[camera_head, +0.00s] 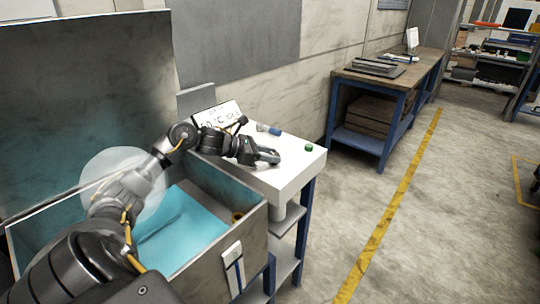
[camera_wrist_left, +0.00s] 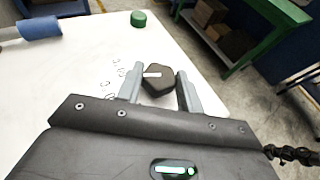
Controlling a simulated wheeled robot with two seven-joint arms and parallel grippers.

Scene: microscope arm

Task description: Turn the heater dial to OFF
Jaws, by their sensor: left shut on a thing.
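The heater dial (camera_wrist_left: 158,82) is a dark, many-sided knob with a white pointer line, on a white top (camera_wrist_left: 70,85). In the left wrist view it sits between the two grey fingers of my left gripper (camera_wrist_left: 160,88), which is shut on it. The pointer line lies across the knob towards the left finger. Printed figures stand on the white surface left of the fingers; I cannot read an OFF mark. In the head view my left gripper (camera_head: 266,157) reaches over the white top (camera_head: 295,165), and I cannot make out the dial there. My right gripper is not in view.
A sign with a °C reading (camera_head: 218,116) stands behind my arm. A blue cylinder (camera_head: 269,129) and a green cap (camera_head: 309,148) are on the white top. An open grey box (camera_head: 213,265) with a blue inside lies below my arm. A blue-framed bench (camera_head: 385,100) stands further back.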

